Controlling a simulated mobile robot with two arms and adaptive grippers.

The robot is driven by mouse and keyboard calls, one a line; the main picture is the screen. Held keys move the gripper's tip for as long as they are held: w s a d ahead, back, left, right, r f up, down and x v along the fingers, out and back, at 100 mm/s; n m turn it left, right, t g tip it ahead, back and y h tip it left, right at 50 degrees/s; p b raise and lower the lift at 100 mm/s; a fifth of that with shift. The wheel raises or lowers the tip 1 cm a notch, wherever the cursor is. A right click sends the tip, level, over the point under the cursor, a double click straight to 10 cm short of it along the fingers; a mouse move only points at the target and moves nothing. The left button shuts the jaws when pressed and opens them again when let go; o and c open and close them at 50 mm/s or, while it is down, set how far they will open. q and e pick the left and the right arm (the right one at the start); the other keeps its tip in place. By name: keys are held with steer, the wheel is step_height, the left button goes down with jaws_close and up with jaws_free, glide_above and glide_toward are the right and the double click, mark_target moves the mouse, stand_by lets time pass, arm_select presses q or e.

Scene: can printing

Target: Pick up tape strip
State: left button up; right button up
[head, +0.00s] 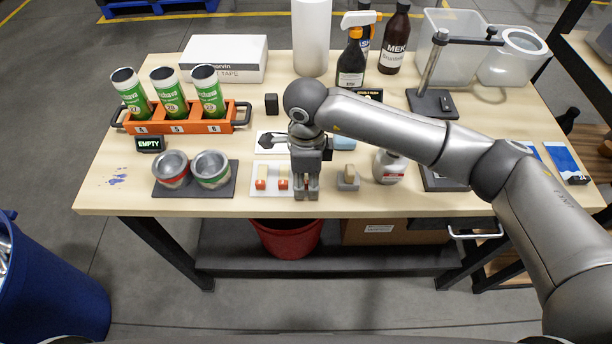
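Short tan tape strips with red ends stand on a white plate (256,190) near the front edge of the table. Two show plainly, a left strip (261,177) and a right strip (283,179). My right gripper (306,191) points down over the right end of the plate, just right of these two strips. It hides that end of the plate, so I cannot tell whether a strip is between its fingers. The fingertips look close together, but their gap is too small to judge. My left gripper is not in view.
An orange rack (190,124) with green cans stands at the left. My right arm crosses the table's right side.

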steer(key=shift+f, duration=0.15)
steer(key=shift+c, duration=0.4)
steer(key=c, duration=0.7)
steer(key=shift+c, duration=0.2)
